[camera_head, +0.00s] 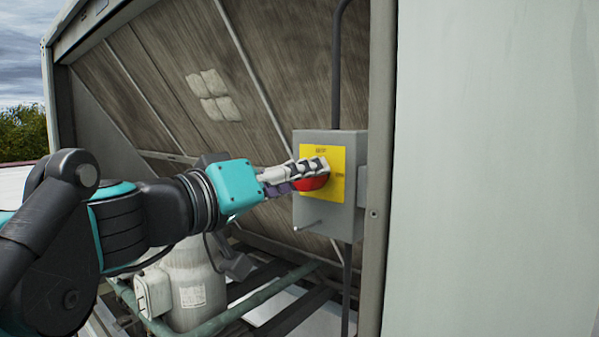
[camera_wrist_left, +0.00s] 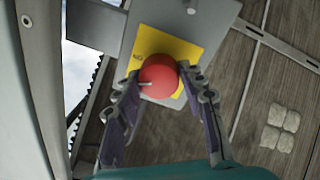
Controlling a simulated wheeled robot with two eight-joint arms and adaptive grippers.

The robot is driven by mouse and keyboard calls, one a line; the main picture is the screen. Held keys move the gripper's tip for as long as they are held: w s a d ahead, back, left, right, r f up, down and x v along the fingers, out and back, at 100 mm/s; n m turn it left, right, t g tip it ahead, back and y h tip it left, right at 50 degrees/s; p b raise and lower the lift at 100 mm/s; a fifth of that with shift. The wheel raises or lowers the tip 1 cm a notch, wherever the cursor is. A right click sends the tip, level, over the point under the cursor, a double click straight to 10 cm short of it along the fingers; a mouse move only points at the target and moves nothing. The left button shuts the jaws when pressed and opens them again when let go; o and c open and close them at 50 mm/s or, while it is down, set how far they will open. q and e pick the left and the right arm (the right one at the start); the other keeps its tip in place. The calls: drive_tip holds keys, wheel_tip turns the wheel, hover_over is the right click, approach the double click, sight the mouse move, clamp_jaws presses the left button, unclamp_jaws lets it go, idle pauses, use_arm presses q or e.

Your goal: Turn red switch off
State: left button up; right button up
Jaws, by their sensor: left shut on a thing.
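The red switch (camera_head: 312,184) sits on a yellow plate (camera_head: 337,186) on the front of a grey switch box (camera_head: 313,214). My left gripper (camera_head: 320,170) reaches in from the left and is shut on the red switch. In the left wrist view the round red knob (camera_wrist_left: 158,76) lies between the two fingertips, with the yellow plate (camera_wrist_left: 180,50) behind it. In the head view the fingers cover the upper part of the switch. The switch's exact turn angle is hard to read. My right gripper is out of view.
A large pale panel (camera_head: 490,170) fills the right side, beside a vertical metal post (camera_head: 380,120). A conduit (camera_head: 338,60) rises from the box. Below stand a grey compressor (camera_head: 190,285) and green pipes (camera_head: 235,308). Slanted wooden-looking panels (camera_head: 270,70) lie behind.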

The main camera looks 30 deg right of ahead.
use_arm(q)
drive_tip(key=n+p, duration=0.1)
drive_tip(key=n, duration=0.5)
drive_tip(key=shift+n, duration=0.4)
drive_tip(key=n, duration=0.3)
drive_tip(key=shift+n+t+p, duration=0.3)
drive_tip(key=shift+t+p, duration=0.05)
drive_tip(key=shift+t, duration=0.05)
drive_tip(key=shift+f+n+t, duration=0.1)
drive_tip(key=shift+n+t, duration=0.2)
drive_tip(key=shift+n, duration=1.4)
drive_tip(key=o, duration=1.2)
drive_tip(key=shift+c, duration=0.2)
drive_tip(key=v, duration=1.2)
